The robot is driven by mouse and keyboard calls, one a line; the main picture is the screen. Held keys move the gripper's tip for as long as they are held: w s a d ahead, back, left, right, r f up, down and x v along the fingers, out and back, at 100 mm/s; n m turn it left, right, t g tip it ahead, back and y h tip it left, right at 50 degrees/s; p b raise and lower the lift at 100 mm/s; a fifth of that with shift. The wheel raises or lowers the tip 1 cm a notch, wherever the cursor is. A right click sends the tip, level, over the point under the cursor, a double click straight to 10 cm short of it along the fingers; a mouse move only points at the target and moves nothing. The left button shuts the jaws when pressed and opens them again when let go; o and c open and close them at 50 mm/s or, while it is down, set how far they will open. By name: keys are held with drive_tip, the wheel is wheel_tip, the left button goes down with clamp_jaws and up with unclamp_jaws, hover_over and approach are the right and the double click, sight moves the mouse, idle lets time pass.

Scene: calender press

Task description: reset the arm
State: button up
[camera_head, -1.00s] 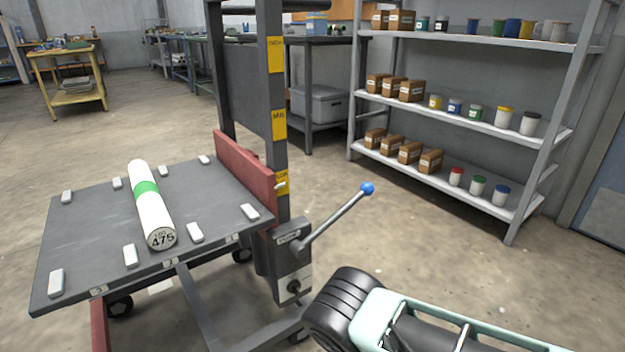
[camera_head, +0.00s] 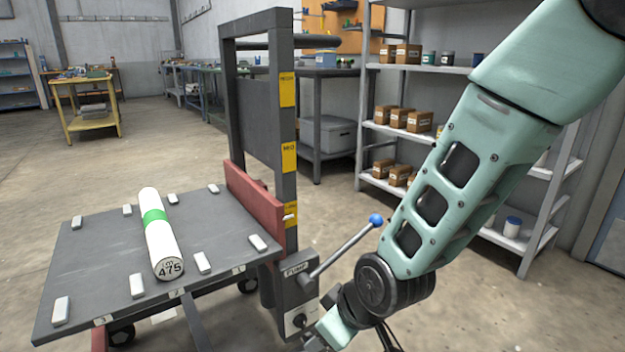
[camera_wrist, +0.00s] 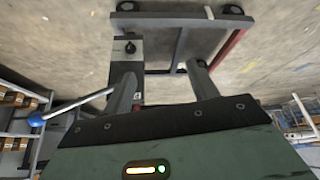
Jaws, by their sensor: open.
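My arm crosses the right side of the head view, in front of the shelf, and bends down toward the pump box at the lift's mast. My gripper's fingers are below or hidden at the lower edge of the head view. In the wrist view my gripper (camera_wrist: 160,88) is open and empty, its two fingers apart. Beyond the fingers are the pump box (camera_wrist: 126,52) and the lift's base frame (camera_wrist: 180,20). The blue-knobbed pump lever (camera_wrist: 75,107) lies left of the fingers, apart from them.
A roll marked 475 (camera_head: 161,236) lies between white blocks on the lift table (camera_head: 85,270). The lever's blue knob (camera_head: 376,220) stands close to my arm in the head view. A storage shelf (camera_head: 535,178) is behind the arm. The floor at left back is open.

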drive_tip(key=s+d+r+m+g+h+p, duration=0.1)
drive_tip(key=s+d+r+g+h, duration=0.1)
drive_tip(key=s+d+r, duration=0.55)
drive_tip(key=s+d+r+m+g+h+p, duration=0.15)
drive_tip(key=s+d+r, duration=0.3)
drive_tip(key=s, duration=0.65)
wheel_tip(320, 180, up, 34)
drive_tip(key=p, duration=3.3)
drive_tip(key=shift+w+a+g, duration=0.3)
drive_tip(key=shift+a+g, duration=0.05)
